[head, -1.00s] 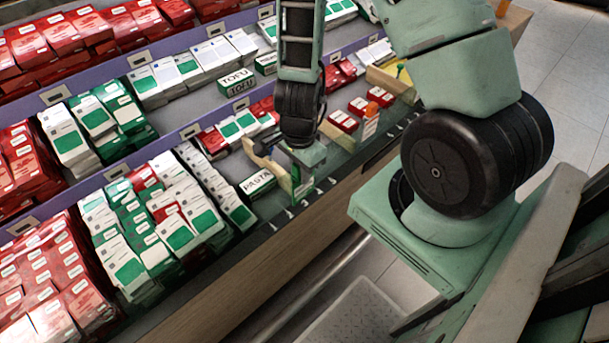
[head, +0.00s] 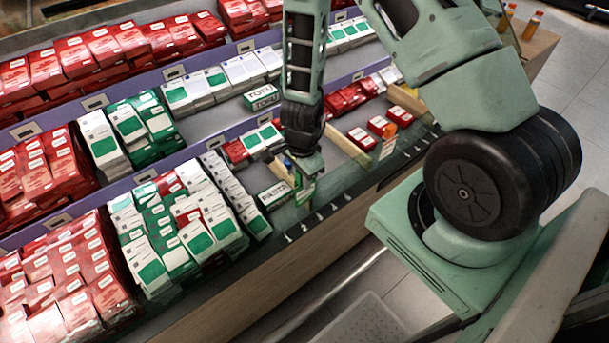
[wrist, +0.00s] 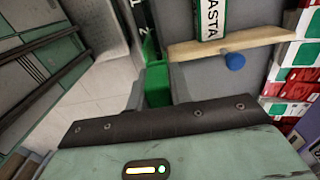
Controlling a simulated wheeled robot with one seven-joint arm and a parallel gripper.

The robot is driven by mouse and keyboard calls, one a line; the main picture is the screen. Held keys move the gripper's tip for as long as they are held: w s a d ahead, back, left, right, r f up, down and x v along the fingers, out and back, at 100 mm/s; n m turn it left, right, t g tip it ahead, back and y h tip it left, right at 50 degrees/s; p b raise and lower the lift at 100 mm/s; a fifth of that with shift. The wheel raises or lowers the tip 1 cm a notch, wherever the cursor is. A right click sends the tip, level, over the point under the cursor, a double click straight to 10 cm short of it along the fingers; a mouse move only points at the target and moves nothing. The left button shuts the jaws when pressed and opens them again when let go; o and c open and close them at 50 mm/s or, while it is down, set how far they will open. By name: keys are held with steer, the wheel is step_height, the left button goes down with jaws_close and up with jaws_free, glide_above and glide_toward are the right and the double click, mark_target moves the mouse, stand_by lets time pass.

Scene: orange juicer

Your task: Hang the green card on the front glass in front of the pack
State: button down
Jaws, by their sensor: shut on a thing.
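The green card (wrist: 157,85) is between the fingers of my gripper (wrist: 155,95) in the wrist view. In the head view my gripper (head: 304,166) is shut on the card (head: 306,192) and points down at the shelf's front edge. The pack, a white and green PASTA box (head: 274,194), lies just left of the gripper and is partly covered by it. The box also shows at the top of the wrist view (wrist: 211,18). The front glass (head: 335,196) runs along the shelf edge; I cannot tell whether the card touches it.
A wooden divider with a blue knob (wrist: 235,61) stands beside the PASTA box. Another wooden divider (head: 348,143) is to the right, then red packs (head: 361,138) with an orange-topped card holder. Stacks of green and white packs (head: 200,225) fill the shelf at left.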

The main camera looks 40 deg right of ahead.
steer(key=shift+f+b, duration=1.4)
steer(key=shift+f, duration=0.5)
steer(key=c, duration=1.2)
jaws_free()
steer(key=shift+o, duration=0.2)
step_height(320, 180, up, 18)
steer(key=p, duration=0.7)
steer(key=shift+f, duration=0.25)
